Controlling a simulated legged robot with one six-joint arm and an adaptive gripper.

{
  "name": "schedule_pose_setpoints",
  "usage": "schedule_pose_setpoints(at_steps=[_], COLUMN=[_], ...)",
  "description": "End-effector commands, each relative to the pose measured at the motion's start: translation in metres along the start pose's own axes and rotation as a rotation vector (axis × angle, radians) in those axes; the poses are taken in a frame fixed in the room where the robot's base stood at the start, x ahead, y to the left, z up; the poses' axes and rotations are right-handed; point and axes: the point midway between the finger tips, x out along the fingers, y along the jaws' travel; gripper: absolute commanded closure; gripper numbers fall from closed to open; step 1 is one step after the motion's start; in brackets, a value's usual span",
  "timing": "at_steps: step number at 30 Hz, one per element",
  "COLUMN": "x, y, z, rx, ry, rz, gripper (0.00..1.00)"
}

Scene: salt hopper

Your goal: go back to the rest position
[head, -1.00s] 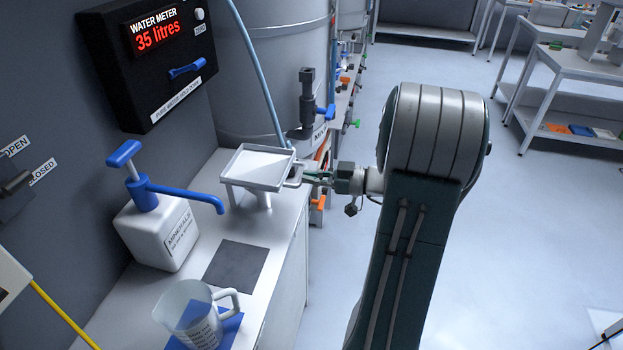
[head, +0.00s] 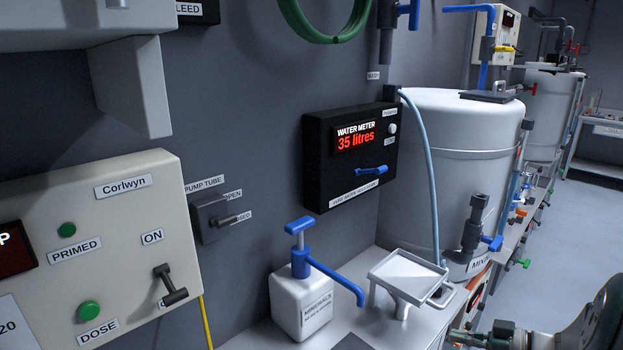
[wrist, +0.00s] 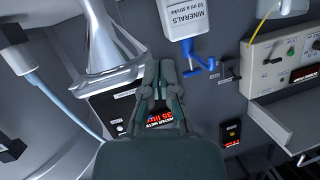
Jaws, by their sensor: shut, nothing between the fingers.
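My gripper (head: 455,337) shows at the bottom edge of the head view, beside the counter and nearer to me than the white tray (head: 407,270) with its side handle. In the wrist view my gripper (wrist: 166,68) has its fingers together with nothing held. The tray's metal underside (wrist: 108,48) shows left of the fingers there. The rest of my arm is mostly cut off at the lower right corner of the head view.
The white minerals bottle (head: 300,305) with a blue pump stands left of the tray. A black water meter (head: 350,155) reading 35 litres hangs on the wall. A large white tank (head: 455,140) stands behind the tray. Open floor (head: 575,230) lies at the right.

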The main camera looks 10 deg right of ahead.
Motion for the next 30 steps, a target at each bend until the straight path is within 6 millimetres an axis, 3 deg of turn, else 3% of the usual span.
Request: schedule_pose_setpoints(at_steps=[1, 6, 12, 21, 30], x=[0.015, 0.045, 0.059, 0.051, 0.030], y=[-0.021, -0.082, -0.145, -0.214, -0.255], z=[-0.011, -0.024, -0.028, -0.029, -0.038], rx=[0.035, 0.180, 0.295, 0.357, 0.344], ry=[-0.074, -0.335, -0.615, -0.850, -0.761], rz=[-0.043, -0.103, -0.033, 0.279, 0.641], gripper=[1.00, 1.00, 1.00, 1.00, 1.00])
